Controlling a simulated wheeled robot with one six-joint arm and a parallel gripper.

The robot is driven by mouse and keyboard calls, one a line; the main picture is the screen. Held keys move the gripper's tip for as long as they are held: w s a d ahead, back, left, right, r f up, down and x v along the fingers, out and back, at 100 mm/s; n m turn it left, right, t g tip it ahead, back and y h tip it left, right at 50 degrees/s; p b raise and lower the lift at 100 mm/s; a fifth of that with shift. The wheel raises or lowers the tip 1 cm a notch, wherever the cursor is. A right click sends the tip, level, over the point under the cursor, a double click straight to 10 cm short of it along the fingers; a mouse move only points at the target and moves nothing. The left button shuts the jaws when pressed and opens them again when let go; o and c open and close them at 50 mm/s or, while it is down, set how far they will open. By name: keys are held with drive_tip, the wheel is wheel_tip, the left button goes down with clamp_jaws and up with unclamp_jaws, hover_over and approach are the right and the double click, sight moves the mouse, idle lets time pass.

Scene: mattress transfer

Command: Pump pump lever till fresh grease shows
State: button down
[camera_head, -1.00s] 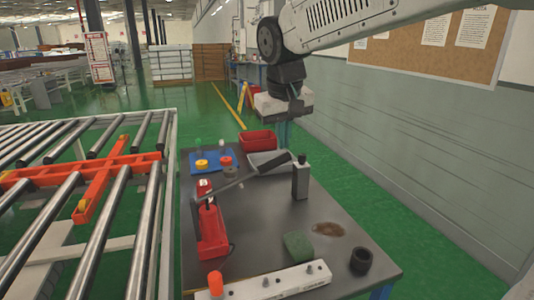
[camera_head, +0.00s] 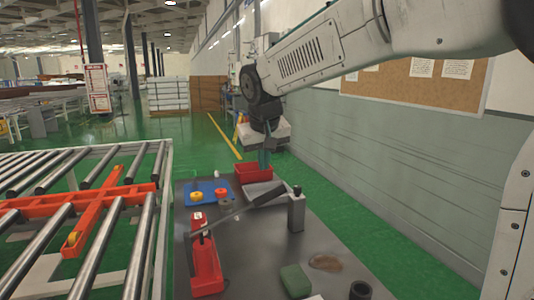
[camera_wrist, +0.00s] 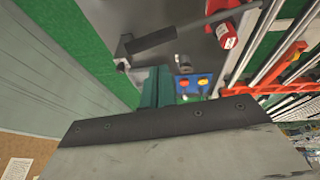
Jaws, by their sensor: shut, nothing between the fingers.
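The red pump (camera_head: 206,268) stands on the dark table. Its lever (camera_head: 232,216) slopes up to the right to a black grip (camera_head: 268,197), close to a grey post with a black knob (camera_head: 296,212). In the wrist view the lever's black grip (camera_wrist: 152,41) and the red pump (camera_wrist: 228,34) show at the top. The fingers show in the wrist view too (camera_wrist: 156,88). No fresh grease can be made out.
A blue mat (camera_head: 208,187) holds yellow and red caps. A red bin (camera_head: 246,173) is at the table's far end. A green cloth (camera_head: 295,280), a brown smear (camera_head: 325,263) and a black ring (camera_head: 360,290) lie nearer. A roller conveyor (camera_head: 100,240) runs left; a wall (camera_head: 420,160) stands right.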

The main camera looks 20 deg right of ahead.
drive_tip(key=x, duration=0.5)
drive_tip(key=d+x, duration=0.1)
drive_tip(key=x, duration=0.2)
drive_tip(key=shift+s+f, duration=0.15)
drive_tip(key=shift+f, duration=0.25)
